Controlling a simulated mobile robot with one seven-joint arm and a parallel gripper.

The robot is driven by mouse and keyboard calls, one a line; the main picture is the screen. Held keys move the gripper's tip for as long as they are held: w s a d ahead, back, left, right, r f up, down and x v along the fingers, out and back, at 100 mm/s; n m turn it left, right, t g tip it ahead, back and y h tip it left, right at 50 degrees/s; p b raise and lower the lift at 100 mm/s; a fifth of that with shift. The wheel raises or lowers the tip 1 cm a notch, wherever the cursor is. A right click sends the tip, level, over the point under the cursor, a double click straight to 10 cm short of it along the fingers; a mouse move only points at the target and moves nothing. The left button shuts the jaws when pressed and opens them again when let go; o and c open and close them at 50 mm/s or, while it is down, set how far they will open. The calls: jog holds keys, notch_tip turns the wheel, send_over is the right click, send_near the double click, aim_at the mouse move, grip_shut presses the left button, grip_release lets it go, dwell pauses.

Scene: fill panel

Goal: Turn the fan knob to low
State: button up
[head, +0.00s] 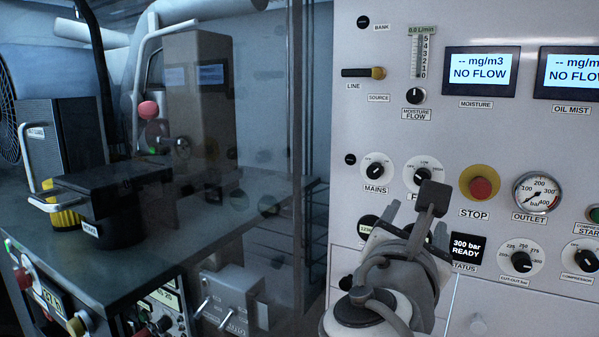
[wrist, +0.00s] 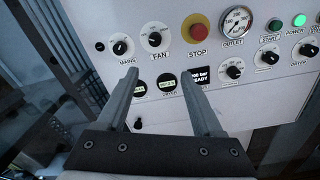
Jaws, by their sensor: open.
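The fan knob (wrist: 155,39) is a black knob on a round white dial, with the label FAN below it in the wrist view. My gripper (wrist: 164,78) is open and empty. Its two grey fingers reach toward the panel below the fan knob in the wrist view and appear apart from the knob.
The mains knob (wrist: 120,47) is left of the fan knob, and the red stop button (wrist: 198,26) is right of it. Gauges and a status display (wrist: 199,76) lie below. A clear pane (head: 230,130) and a dark bench (head: 110,255) stand left of the panel.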

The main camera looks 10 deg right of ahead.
aim_at(422, 177)
jog(key=x, duration=1.7)
jog(key=shift+w+a+r+n+b, duration=0.3)
jog(key=shift+w+r+n+b, duration=0.1)
jog(key=shift+r, duration=0.15)
grip_shut()
